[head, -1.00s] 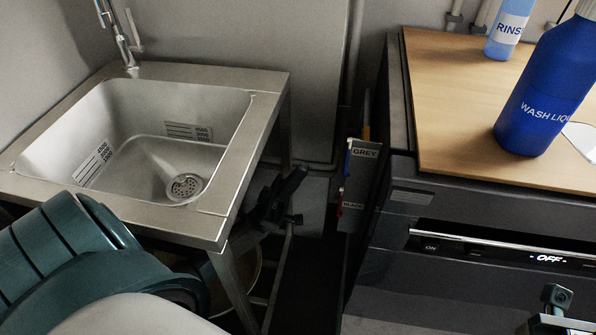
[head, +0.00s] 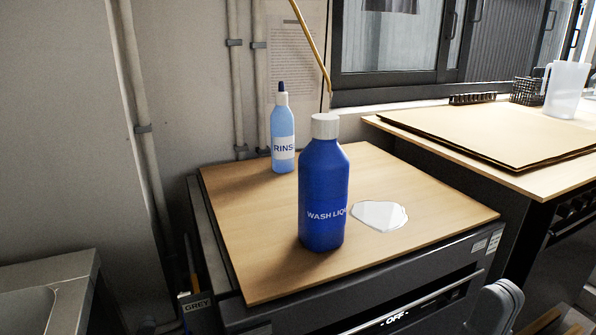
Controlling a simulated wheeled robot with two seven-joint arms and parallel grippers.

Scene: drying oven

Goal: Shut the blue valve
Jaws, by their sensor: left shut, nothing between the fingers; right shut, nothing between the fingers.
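The blue valve cannot be made out clearly. The GREY label (head: 197,305) shows low at the left, beside the left side of the dark appliance. A small patch of pipework next to the label is partly cut off by the bottom edge, and the red-handled valve area under it is out of view. Neither gripper's fingers show. A pale grey rounded part of my arm shows at the lower right, in front of the appliance.
The dark appliance, its display reading OFF (head: 394,317), has a wooden top (head: 260,270). On it stand a blue WASH LIQUID bottle (head: 322,190) and a RINSE bottle (head: 283,135), beside a clear puddle (head: 379,215). A steel sink (head: 60,270) is lower left; a counter (head: 420,135) is right.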

